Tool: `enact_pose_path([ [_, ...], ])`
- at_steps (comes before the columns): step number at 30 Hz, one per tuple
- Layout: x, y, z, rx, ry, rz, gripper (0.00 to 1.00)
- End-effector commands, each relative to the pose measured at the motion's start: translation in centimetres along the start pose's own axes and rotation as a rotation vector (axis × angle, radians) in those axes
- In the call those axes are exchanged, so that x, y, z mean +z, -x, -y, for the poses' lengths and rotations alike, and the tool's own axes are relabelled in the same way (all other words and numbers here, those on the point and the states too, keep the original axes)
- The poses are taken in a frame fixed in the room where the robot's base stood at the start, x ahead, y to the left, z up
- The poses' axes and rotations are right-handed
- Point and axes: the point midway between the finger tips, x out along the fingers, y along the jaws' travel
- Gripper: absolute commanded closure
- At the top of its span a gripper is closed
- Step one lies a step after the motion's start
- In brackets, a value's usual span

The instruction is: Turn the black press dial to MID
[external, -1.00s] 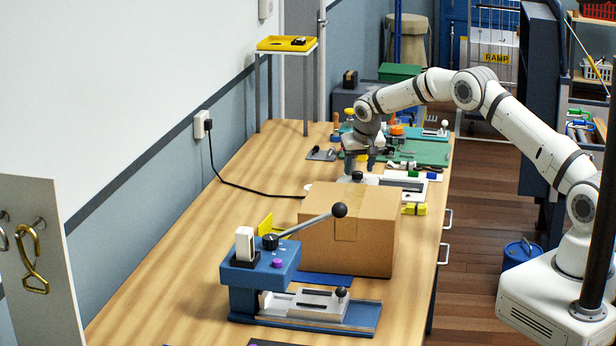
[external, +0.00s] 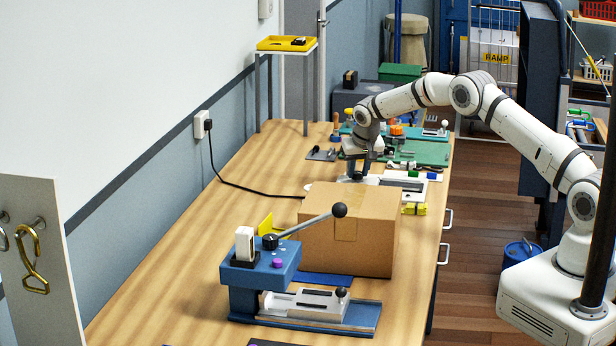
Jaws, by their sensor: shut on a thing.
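The blue press (external: 245,285) stands on the bench at the front, with a long lever ending in a black ball. A black dial (external: 270,241) sits on top of the press; its setting marks are too small to read. My gripper (external: 357,175) is well away from this dial, low behind the cardboard box. It is shut on a small black knob on a whitish fixture there. The fingers cover most of the knob, and the box hides the lower part of the fixture.
The cardboard box (external: 347,230) stands between the press and my gripper. A yellow clip block (external: 414,209) and a green mat (external: 425,153) with small tools lie nearby. A black cable (external: 240,184) runs along the left. The left front of the bench is clear.

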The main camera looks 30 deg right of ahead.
Motion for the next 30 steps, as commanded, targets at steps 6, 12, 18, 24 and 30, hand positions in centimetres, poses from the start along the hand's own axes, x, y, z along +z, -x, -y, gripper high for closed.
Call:
enact_pose_path([
  [6, 0.0, -0.01, -0.01, -0.003, 0.006, 0.0, 0.94],
  [12, -0.02, -0.14, -0.09, -0.026, 0.058, -0.002, 0.94],
  [18, 0.02, -0.31, -0.26, -0.075, 0.178, -0.002, 0.94],
  [24, -0.06, -0.35, -0.41, -0.143, 0.341, -0.003, 0.94],
  [30, -0.17, -0.29, -0.49, -0.21, 0.502, -0.004, 0.94],
])
